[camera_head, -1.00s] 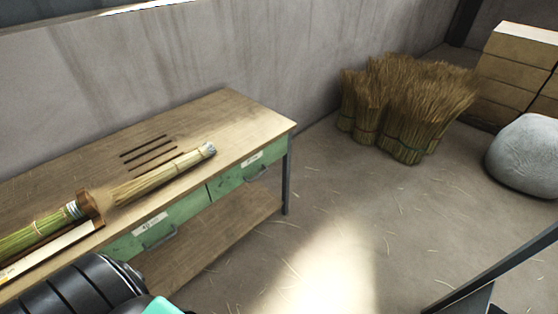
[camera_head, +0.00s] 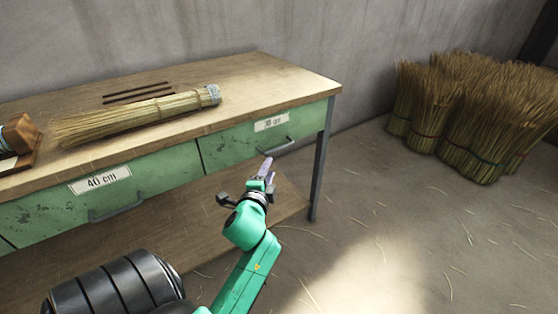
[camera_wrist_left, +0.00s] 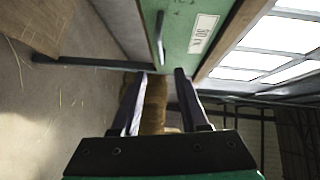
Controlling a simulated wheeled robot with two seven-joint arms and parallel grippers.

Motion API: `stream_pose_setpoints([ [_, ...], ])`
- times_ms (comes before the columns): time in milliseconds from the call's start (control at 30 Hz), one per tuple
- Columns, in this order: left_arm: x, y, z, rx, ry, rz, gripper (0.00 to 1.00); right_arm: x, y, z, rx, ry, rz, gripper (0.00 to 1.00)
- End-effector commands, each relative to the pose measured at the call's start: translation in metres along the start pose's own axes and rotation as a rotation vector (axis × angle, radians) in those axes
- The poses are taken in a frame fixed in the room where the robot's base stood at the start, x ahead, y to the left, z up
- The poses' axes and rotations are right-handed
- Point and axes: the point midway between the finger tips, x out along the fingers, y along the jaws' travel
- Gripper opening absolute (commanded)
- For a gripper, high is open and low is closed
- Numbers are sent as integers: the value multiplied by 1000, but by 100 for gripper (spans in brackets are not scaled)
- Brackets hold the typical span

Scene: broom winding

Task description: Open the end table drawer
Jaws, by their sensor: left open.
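The green end drawer (camera_head: 245,138) with a paper label is at the right end of the wooden table and looks shut. Its grey bar handle (camera_head: 280,147) is on the lower front. My left gripper (camera_head: 266,168) is just below and in front of this handle, apart from it. In the left wrist view, my left gripper (camera_wrist_left: 158,85) is open with nothing between its fingers. There the drawer front (camera_wrist_left: 182,35) and handle (camera_wrist_left: 160,38) lie ahead of the fingertips. My right gripper is not in view.
The table (camera_head: 290,82) bears a straw bundle (camera_head: 140,115) and dark strips (camera_head: 137,95). A second green drawer (camera_head: 50,212) labelled 40 cm is on the left. A lower shelf (camera_head: 170,228) runs beneath. Straw sheaves (camera_head: 470,120) stand at right; the floor (camera_head: 385,225) between is mostly clear.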

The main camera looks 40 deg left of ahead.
Motion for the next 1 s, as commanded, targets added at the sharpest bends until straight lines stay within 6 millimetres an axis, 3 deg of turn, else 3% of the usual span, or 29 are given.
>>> stream_pose_setpoints([
  [400, 106, 0, -1, -5, 1, 0, 44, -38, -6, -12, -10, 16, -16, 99],
  [500, 124, 0, -1, -5, 1, 2, 44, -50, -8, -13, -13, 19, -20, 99],
  [633, 135, 0, -1, -5, 1, 3, 44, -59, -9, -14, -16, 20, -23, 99],
  [867, 136, -1, -1, -5, 2, 4, 44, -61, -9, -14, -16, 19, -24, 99],
  [1000, 136, -1, -1, -5, 2, 4, 0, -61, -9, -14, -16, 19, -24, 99],
])
